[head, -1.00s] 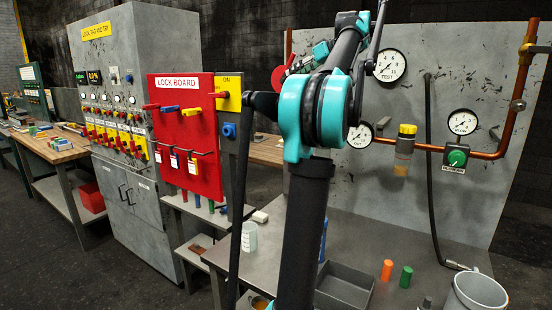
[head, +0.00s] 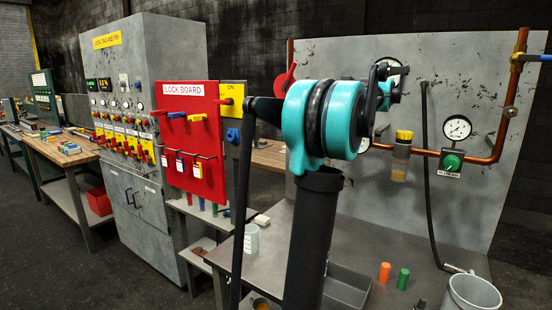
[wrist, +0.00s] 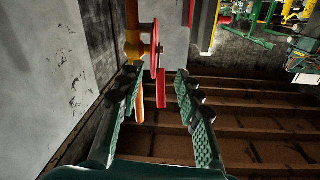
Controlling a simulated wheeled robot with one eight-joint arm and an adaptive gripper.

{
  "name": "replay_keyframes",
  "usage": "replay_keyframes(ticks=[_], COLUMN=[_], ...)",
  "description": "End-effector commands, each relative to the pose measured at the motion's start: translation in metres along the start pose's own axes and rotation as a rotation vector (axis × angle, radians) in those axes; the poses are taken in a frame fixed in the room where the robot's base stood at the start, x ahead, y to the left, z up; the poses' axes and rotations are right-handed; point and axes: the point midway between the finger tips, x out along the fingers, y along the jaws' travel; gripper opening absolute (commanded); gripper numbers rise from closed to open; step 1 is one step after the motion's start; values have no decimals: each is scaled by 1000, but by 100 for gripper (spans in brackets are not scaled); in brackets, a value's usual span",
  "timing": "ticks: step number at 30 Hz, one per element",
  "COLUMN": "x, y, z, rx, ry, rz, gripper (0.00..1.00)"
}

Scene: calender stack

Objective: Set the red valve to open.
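The red valve (wrist: 155,50) is in the upper middle of the wrist view, on a copper pipe (wrist: 132,35). Its disc is seen nearly edge-on, and a red bar (wrist: 161,88) hangs below it. My gripper (wrist: 156,77) is open, with a green finger on each side of the red bar. I cannot tell whether either finger touches it. In the head view, a red handle (head: 285,79) shows at the panel's left edge, partly hidden by my arm. My gripper is hidden there.
The grey panel (head: 480,90) carries gauges, copper piping and a green knob (head: 452,161). Below it, the bench holds a grey tray (head: 347,285), an orange cylinder (head: 385,271), a green cylinder (head: 403,278) and a bucket (head: 472,293). The red lock board (head: 190,125) stands left of my arm.

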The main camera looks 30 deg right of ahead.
Motion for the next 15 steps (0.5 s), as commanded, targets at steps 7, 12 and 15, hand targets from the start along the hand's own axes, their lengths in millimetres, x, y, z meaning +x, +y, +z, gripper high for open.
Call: replay_keyframes(ticks=[7,12,15], x=[-47,-77,-95], y=[1,1,1], z=[0,0,0], rx=[0,0,0], ry=[0,0,0], rz=[3,3,3], gripper=[35,35,35])
